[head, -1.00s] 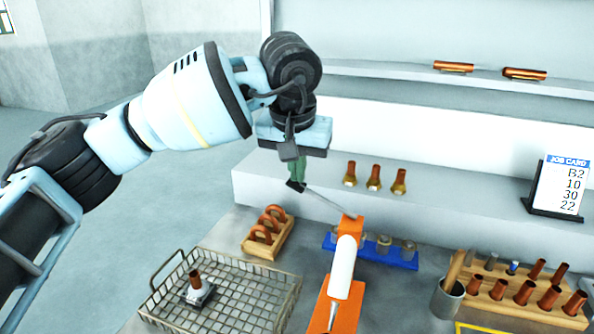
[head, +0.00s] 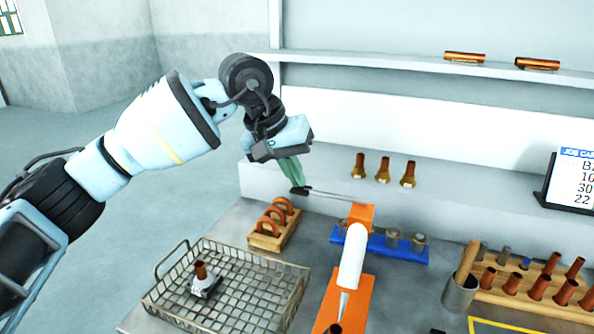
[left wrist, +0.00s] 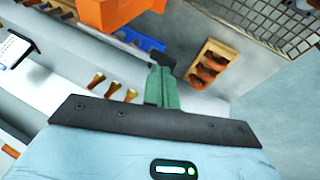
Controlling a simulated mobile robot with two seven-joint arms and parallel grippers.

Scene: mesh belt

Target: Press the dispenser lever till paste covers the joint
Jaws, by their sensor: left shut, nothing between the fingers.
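The dispenser stands at the bottom centre of the head view: an orange stand (head: 345,300), a white syringe barrel (head: 351,256) and a thin grey lever (head: 338,196) reaching left from its orange head. My left gripper (head: 297,186), with green fingers, is shut and empty. Its tips meet the lever's dark outer end, seemingly on top. The lever is nearly level. In the left wrist view the fingers (left wrist: 160,82) hide most of the lever, beside the orange head (left wrist: 112,8). A copper tube end (head: 335,328) shows below the nozzle, cut by the frame edge; paste cannot be made out.
A wire basket (head: 160,300) holds a copper tube on a pale base (head: 205,283). A wooden rack of copper rings (head: 270,240), a blue rack (head: 400,254), a cup (head: 459,294) and a wooden fittings block (head: 545,310) surround the dispenser. A job card (head: 575,180) stands right.

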